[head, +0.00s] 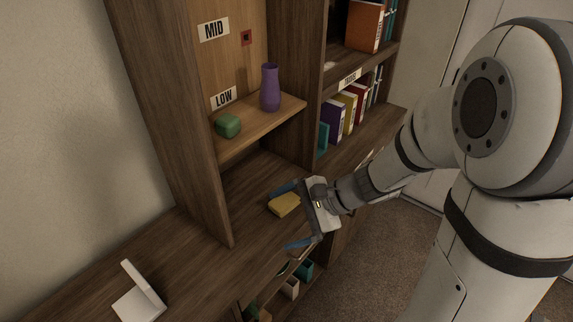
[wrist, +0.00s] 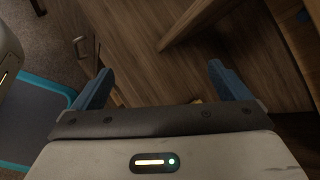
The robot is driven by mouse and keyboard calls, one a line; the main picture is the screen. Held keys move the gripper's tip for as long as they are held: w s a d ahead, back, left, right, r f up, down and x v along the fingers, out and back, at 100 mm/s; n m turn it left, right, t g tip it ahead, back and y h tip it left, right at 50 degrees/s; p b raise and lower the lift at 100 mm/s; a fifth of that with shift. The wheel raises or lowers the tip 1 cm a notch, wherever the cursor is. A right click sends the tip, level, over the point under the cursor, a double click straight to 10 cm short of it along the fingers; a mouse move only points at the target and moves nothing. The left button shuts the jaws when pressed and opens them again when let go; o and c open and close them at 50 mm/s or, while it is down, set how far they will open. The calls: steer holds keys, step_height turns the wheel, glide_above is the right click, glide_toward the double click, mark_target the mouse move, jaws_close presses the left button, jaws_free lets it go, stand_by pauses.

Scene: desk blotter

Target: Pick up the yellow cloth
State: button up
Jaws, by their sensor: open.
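The yellow cloth (head: 284,205) lies as a small folded pad on the brown wooden surface, below the low shelf. My gripper (head: 292,215) is open, its two blue fingers spread apart, with the cloth close in front of them or between them in the head view. I cannot tell how high the fingers are above the surface. In the wrist view the open fingers (wrist: 161,86) show over wood, with nothing held. Only a thin yellowish sliver shows there at the edge of the gripper body, probably the cloth; the rest is hidden.
A tall wooden side panel (head: 195,140) rises left of the cloth. A white stand (head: 140,293) is at front left. Books (head: 340,112) fill shelves at right.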

steer(key=shift+o, duration=0.2)
steer(key=w+f+m+t+y, duration=0.1)
steer(key=w+f+m+t, duration=0.3)
steer(key=w+f+m, duration=0.2)
steer(key=w+m+b, duration=0.1)
steer(key=w+m, duration=0.1)
steer(key=w, duration=0.1)
steer(key=shift+f+m+t, duration=0.25)
steer(key=shift+m+t, duration=0.15)
steer(key=m+t+h, duration=0.1)
steer(key=m+t, duration=0.3)
steer(key=m, duration=0.2)
glide_toward(286, 201)
steer(key=x, duration=0.4)
steer(key=shift+w+a+r, duration=0.1)
steer(key=shift+r, duration=0.25)
steer(key=shift+w+f+h, duration=0.2)
steer(key=shift+h, duration=0.1)
steer(key=x, duration=0.7)
steer(key=shift+s+a+f, duration=0.1)
steer(key=shift+a+f, duration=0.1)
steer(key=shift+a, duration=0.1)
steer(key=shift+c, duration=0.6)
steer(key=shift+d, duration=0.1)
steer(key=c, duration=0.8)
